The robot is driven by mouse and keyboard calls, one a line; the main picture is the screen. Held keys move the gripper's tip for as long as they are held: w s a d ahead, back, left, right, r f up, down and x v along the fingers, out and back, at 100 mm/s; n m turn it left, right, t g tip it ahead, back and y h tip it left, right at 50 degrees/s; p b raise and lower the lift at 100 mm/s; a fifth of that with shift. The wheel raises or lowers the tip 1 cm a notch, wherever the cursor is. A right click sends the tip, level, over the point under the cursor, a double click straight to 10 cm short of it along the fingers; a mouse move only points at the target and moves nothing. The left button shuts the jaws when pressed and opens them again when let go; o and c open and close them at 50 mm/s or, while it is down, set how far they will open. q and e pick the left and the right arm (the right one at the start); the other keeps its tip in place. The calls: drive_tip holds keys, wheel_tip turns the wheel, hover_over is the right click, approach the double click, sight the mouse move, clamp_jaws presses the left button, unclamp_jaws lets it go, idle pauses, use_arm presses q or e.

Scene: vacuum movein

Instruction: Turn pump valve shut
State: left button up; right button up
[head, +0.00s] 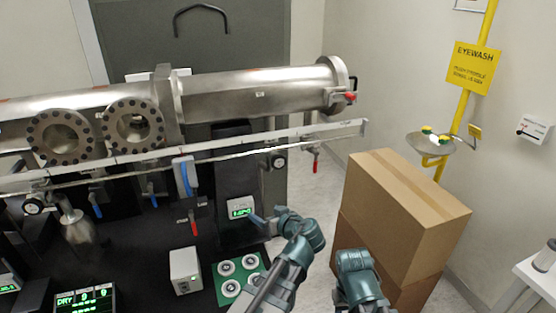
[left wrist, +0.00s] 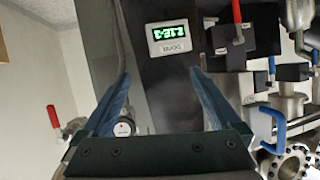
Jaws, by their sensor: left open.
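Several valve handles sit on the vacuum rig; none is labelled as the pump valve. In the head view a red handle (head: 194,226) hangs left of a small green-digit gauge box (head: 240,208), and a blue handle (head: 185,178) is above it. Another red handle (head: 315,163) hangs at the rig's right end. My left gripper (head: 262,222) is open and empty, just right of the gauge box. In the left wrist view its fingers (left wrist: 160,80) are spread with nothing between them; a red handle (left wrist: 237,12) and a blue handle (left wrist: 272,68) are to the right. My right gripper is out of view.
A steel tube (head: 255,90) and a long rail (head: 230,142) run above the valves. Stacked cardboard boxes (head: 408,205) stand close to the right of my arms. A white box (head: 185,270) and a green plate of round fittings (head: 229,288) lie below. An eyewash (head: 431,143) is on the right wall.

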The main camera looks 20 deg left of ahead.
sight(279, 163)
use_arm(q)
drive_tip(key=w+d+r+t, duration=0.4)
drive_tip(key=d+r+t, duration=0.25)
drive_tip(key=r, duration=0.25)
drive_tip(key=shift+n+g, duration=0.25)
drive_tip(key=shift+n, duration=0.15)
drive_tip(key=x, duration=1.3)
drive_tip(key=shift+w+a, duration=0.15)
drive_tip(key=shift+w, duration=0.25)
drive_tip(key=c, duration=1.4)
